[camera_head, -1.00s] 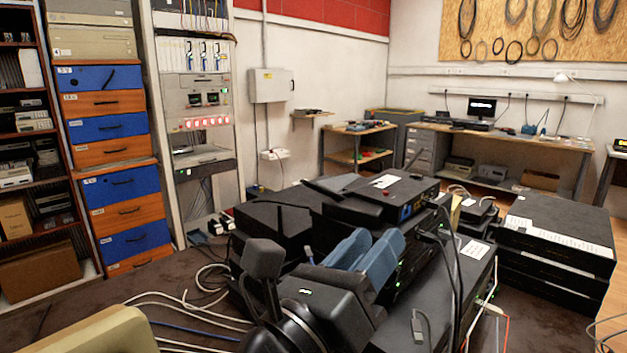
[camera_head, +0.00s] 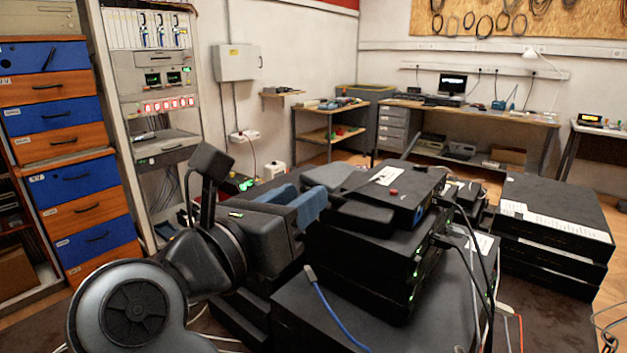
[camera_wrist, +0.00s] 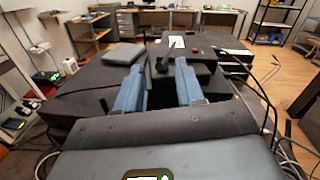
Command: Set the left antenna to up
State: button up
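A black router-like box (camera_head: 395,190) with a white label and a red button tops the stack; it also shows in the wrist view (camera_wrist: 205,42). A thin dark antenna (camera_head: 411,144) rises at its back left. A flat dark grey piece (camera_head: 329,175) lies left of the box, also in the wrist view (camera_wrist: 124,54); I cannot tell whether it is the left antenna. My gripper (camera_head: 293,203) is left of the stack, blue fingers pointing towards it. In the wrist view (camera_wrist: 159,88) the fingers are apart, with nothing clearly held. A small dark upright part (camera_wrist: 162,60) shows beyond the gap.
More black boxes (camera_head: 552,215) are stacked at the right. Cables hang from the stack's right side, and a blue cable (camera_head: 338,318) crosses the box in front. A rack (camera_head: 160,90) and blue-and-orange drawers (camera_head: 75,175) stand at the left. A desk (camera_head: 470,115) stands at the back.

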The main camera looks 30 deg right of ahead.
jog(key=shift+p+x, duration=0.35)
jog(key=shift+x, duration=2.1)
grip_shut()
